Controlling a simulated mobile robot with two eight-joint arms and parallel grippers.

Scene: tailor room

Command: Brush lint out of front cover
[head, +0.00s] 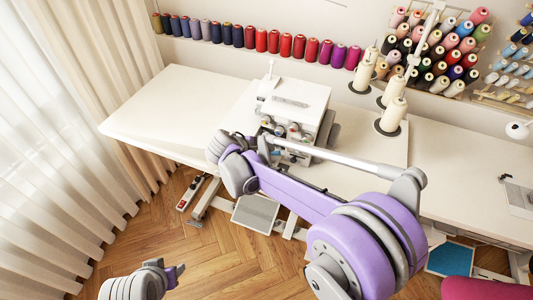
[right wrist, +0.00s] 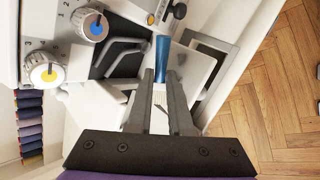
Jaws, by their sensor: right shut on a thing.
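The white serger (head: 292,105) stands on the sewing table. In the right wrist view its dial front (right wrist: 75,45) is at upper left, beside a dark recess (right wrist: 112,58) with grey levers. A pale panel (right wrist: 190,72), perhaps the front cover, lies right of the recess. My right gripper (right wrist: 160,88) is shut on a slim tool with a blue end (right wrist: 163,55), seemingly the brush. The tool points toward the recess and panel; I cannot tell whether it touches. Lint is too small to make out. My left gripper (head: 178,274) is low at the left, away from the table, its opening unclear.
Cream thread cones (head: 393,113) stand behind and right of the machine. Thread spools (head: 260,40) line the wall. The table's left part (head: 165,105) is bare. A pedal (head: 255,212) lies on the floor below, and curtains (head: 60,130) hang at the left.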

